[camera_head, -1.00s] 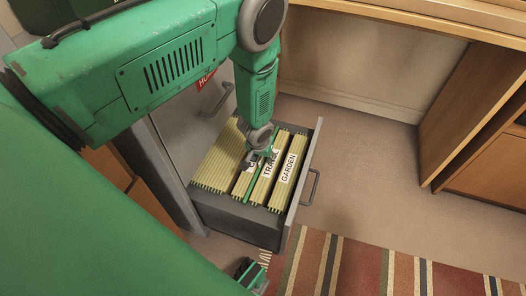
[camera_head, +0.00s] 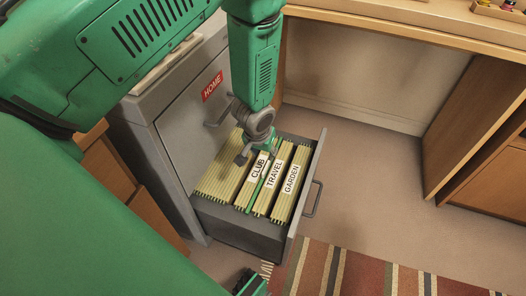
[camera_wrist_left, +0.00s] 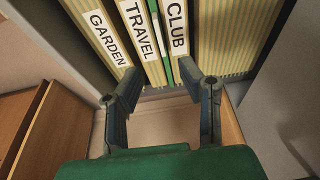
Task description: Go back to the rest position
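My left gripper (camera_head: 256,151) hangs over the open file drawer (camera_head: 240,226), above its folders. In the left wrist view its two fingers (camera_wrist_left: 160,75) are spread apart with nothing between them. The drawer holds hanging folders labelled CLUB (camera_head: 259,166), TRAVEL (camera_head: 274,175) and GARDEN (camera_head: 292,180). A thin green folder (camera_head: 255,190) stands between CLUB and TRAVEL; its edge also shows in the wrist view (camera_wrist_left: 173,62). A dark and green part at the bottom edge of the head view may be my right gripper (camera_head: 250,284); its fingers cannot be made out.
The grey cabinet (camera_head: 170,135) has a HOME label (camera_head: 212,86) and handle above the open drawer. A wooden desk (camera_head: 420,40) stands behind and right. A striped rug (camera_head: 375,275) lies in front. The carpet right of the drawer is clear.

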